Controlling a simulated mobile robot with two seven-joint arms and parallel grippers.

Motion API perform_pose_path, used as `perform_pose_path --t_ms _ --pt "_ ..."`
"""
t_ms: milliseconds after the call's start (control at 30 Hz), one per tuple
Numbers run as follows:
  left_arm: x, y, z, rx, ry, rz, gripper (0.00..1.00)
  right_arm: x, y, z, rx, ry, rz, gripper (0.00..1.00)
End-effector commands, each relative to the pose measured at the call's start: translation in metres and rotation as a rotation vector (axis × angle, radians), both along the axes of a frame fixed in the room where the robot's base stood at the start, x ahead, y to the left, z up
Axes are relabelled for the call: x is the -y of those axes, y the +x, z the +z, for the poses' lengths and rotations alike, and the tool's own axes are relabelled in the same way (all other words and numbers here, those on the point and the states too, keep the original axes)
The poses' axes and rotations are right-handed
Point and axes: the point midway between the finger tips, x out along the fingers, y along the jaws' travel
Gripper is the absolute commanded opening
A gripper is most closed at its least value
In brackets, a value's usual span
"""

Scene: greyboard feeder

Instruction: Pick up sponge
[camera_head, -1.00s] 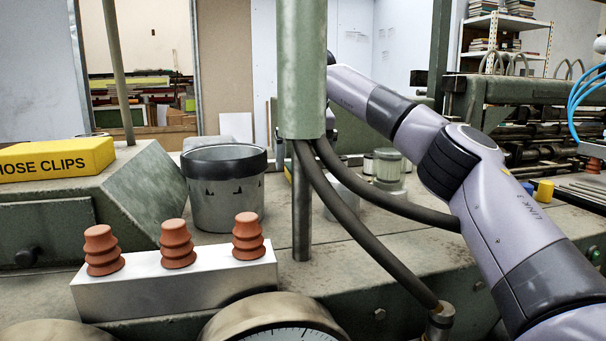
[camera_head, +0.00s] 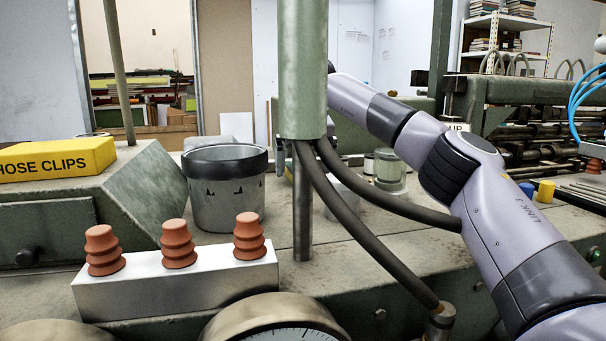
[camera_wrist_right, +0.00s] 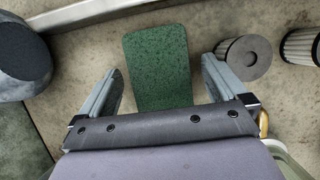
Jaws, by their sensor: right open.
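A green speckled sponge (camera_wrist_right: 158,62) lies flat on the worn bench top in the right wrist view. My right gripper (camera_wrist_right: 160,68) is open, with one finger on each side of the sponge in the picture and visible gaps between. The wrist view does not show how high the fingers are above the bench. The sponge's near end is hidden behind the gripper body. In the head view my right arm (camera_head: 510,215) reaches behind the green column, which hides the gripper. I cannot make out the sponge there. My left gripper is not in view.
A dark round object (camera_wrist_right: 20,50) is at left. In the head view, the green column (camera_head: 303,70), hoses (camera_head: 385,208) and a bucket (camera_head: 226,185) crowd the bench.

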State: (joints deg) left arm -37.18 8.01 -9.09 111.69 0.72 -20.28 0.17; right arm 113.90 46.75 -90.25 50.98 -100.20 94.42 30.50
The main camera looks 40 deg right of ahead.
Motion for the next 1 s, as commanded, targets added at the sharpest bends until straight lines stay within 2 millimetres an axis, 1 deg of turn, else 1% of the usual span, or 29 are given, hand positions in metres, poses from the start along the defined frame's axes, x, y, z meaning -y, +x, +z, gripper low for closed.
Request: perform_pose_path --t_ms 100,133,167,200,267,300,567,733,867,1000 --pt "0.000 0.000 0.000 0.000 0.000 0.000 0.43 0.000 0.000 0.000 0.000 0.000 0.000 0.99" --pt "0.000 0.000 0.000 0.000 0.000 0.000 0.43 0.000 0.000 0.000 0.000 0.000 0.000 0.96" --pt "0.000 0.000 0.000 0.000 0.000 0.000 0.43 0.000 0.000 0.000 0.000 0.000 0.000 0.86" --pt "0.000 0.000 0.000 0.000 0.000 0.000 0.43 0.000 0.000 0.000 0.000 0.000 0.000 0.73" --pt "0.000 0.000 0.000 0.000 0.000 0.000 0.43 0.000 0.000 0.000 0.000 0.000 0.000 0.53" --pt "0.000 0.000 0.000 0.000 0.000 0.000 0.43 0.000 0.000 0.000 0.000 0.000 0.000 0.40" --pt "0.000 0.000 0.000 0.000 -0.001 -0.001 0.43 0.000 0.000 0.000 0.000 0.000 0.001 0.40" --pt "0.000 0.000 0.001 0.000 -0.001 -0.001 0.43 0.000 0.000 0.005 -0.001 -0.001 0.001 0.40" --pt "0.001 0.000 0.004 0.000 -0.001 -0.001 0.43 -0.001 0.001 0.018 0.002 0.000 -0.001 0.40" --pt "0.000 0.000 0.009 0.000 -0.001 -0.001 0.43 -0.001 0.001 0.040 0.002 0.000 -0.001 0.40"
